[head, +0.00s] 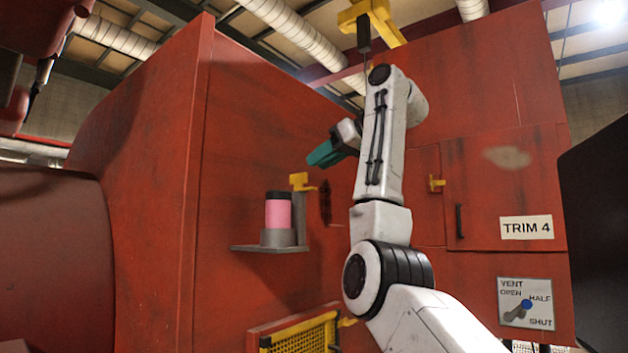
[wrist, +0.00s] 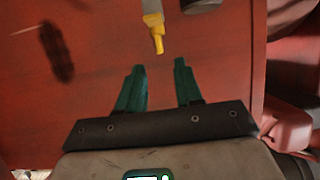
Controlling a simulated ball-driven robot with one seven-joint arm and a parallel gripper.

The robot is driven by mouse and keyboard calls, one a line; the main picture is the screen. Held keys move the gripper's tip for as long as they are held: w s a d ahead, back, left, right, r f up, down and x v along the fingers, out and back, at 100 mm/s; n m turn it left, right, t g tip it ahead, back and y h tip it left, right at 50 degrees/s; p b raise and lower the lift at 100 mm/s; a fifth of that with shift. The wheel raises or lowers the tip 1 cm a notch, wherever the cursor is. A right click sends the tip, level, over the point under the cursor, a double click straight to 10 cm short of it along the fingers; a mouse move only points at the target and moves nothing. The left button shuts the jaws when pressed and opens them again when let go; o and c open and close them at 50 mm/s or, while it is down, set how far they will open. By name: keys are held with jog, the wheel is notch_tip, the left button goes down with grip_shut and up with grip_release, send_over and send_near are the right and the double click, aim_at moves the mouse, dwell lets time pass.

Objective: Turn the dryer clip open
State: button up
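The dryer clip (head: 299,181) is a small yellow piece on the red wall, just above and right of a pink canister with a dark cap (head: 278,212). In the wrist view the yellow clip (wrist: 157,33) points down toward the gap between my fingers, its tip just beyond the fingertips. My gripper (wrist: 160,67) has two teal fingers spread apart with nothing between them. In the head view my gripper (head: 318,158) is above and right of the clip, apart from it in the picture. Whether the clip touches the canister is unclear.
The canister stands on a grey shelf bracket (head: 268,248). A dark slotted piece (head: 326,203) is on the wall right of the clip. A yellow mesh guard (head: 300,337) is below. Right are the TRIM 4 door (head: 500,190) and a vent lever plate (head: 525,303).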

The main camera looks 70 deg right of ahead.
jog(key=shift+b+v, duration=0.65)
jog(key=shift+v, duration=0.8)
